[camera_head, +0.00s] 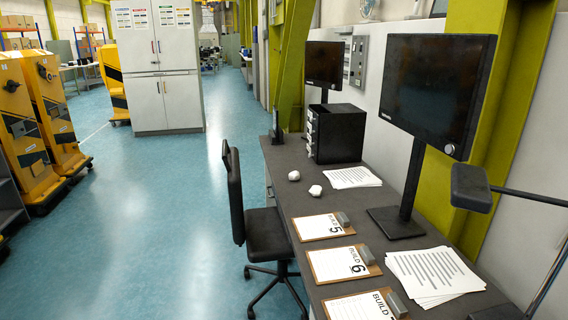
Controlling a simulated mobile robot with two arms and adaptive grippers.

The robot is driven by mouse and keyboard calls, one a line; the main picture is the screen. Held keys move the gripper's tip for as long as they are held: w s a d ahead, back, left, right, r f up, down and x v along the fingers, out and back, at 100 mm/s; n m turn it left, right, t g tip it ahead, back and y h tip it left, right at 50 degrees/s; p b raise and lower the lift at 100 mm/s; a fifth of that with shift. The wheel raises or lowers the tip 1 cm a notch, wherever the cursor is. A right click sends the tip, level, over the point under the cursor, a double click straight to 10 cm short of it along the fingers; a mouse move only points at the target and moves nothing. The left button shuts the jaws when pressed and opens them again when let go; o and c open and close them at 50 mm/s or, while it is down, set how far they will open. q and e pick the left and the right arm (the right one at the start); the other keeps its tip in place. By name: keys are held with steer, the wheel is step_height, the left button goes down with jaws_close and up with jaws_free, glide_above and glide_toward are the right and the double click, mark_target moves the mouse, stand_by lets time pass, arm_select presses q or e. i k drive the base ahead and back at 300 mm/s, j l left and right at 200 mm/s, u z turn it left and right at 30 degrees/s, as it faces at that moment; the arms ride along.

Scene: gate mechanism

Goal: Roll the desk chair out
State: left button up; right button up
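A black desk chair (266,232) stands at the left side of a long dark desk (385,222). Its backrest (233,193) is upright on the aisle side, and its seat faces the desk. The seat's right edge meets or passes under the desk edge; I cannot tell exactly which. Its wheeled star base (277,285) rests on the blue floor, partly hidden by the seat and desk. Neither of my grippers shows in the head view.
Blue floor (165,215) left of the chair is clear. Yellow wheeled units (40,115) stand at the far left, a white cabinet (158,100) at the back. The desk holds a large monitor (437,90), clipboards (320,226), papers (435,272) and a black drawer box (340,135).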

mark_target(262, 228)
steer(key=i+u, duration=0.1)
steer(key=u, duration=0.3)
steer(key=i+j, duration=0.2)
steer(key=j, duration=0.2)
steer(key=i+j+z, duration=0.1)
steer(key=i+j, duration=0.3)
steer(key=j, duration=0.35)
steer(key=i+z, duration=0.05)
